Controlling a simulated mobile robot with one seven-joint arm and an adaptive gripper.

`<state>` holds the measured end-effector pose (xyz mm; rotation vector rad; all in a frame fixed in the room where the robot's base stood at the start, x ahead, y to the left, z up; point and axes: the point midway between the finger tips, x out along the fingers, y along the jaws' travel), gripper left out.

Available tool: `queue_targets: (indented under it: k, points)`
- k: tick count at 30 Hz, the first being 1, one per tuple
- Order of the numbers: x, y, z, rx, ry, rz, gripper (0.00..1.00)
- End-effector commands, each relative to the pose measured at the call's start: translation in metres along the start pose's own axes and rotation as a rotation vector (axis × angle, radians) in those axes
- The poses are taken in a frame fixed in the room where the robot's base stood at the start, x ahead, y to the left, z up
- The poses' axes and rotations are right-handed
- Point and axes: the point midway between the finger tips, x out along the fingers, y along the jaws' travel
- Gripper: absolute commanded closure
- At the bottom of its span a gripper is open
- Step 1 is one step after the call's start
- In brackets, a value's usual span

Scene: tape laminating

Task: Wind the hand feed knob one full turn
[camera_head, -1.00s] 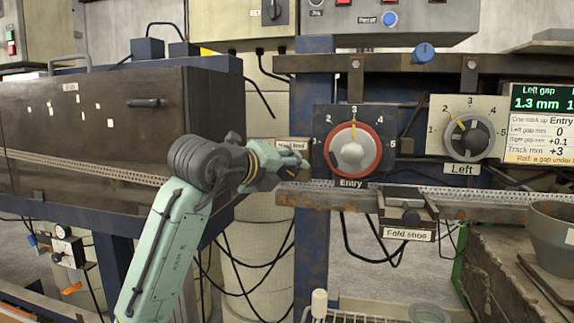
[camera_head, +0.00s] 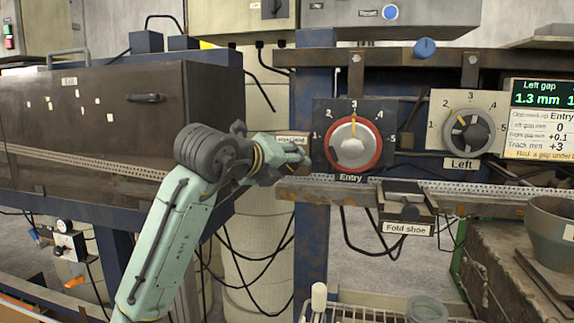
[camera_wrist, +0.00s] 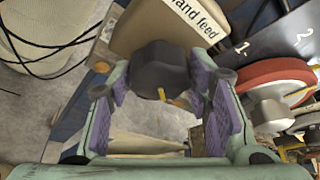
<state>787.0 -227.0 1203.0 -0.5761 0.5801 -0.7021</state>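The hand feed knob (camera_wrist: 160,68) is dark and faceted with a yellow mark, on a beige housing (camera_wrist: 180,25) labelled "Hand feed" in the wrist view. My gripper (camera_wrist: 158,82) has its purple-padded fingers on either side of the knob. The right finger is close to the knob's edge; a small gap shows at the left, and I cannot tell whether either pad touches. In the head view my gripper (camera_head: 300,158) is just below the "Hand feed" label (camera_head: 291,139) and hides the knob.
The red-ringed Entry dial (camera_head: 352,146) is close to the right of my gripper. The grey Left dial (camera_head: 468,133) and a display (camera_head: 541,98) are farther right. A perforated rail (camera_head: 470,188) and the fold shoe (camera_head: 405,207) lie below. A dark cabinet (camera_head: 90,120) stands left.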

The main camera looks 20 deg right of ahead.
Motion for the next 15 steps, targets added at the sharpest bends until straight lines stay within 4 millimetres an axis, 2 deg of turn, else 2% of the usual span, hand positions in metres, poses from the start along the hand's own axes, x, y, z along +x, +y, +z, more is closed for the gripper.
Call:
queue_targets:
  k: [6, 15]
  points:
    - [-0.0002, -0.0001, 0.0006, -0.001, -0.001, -0.001, 0.39]
    - [-0.0018, -0.0002, 0.0011, -0.001, -0.002, -0.001, 0.39]
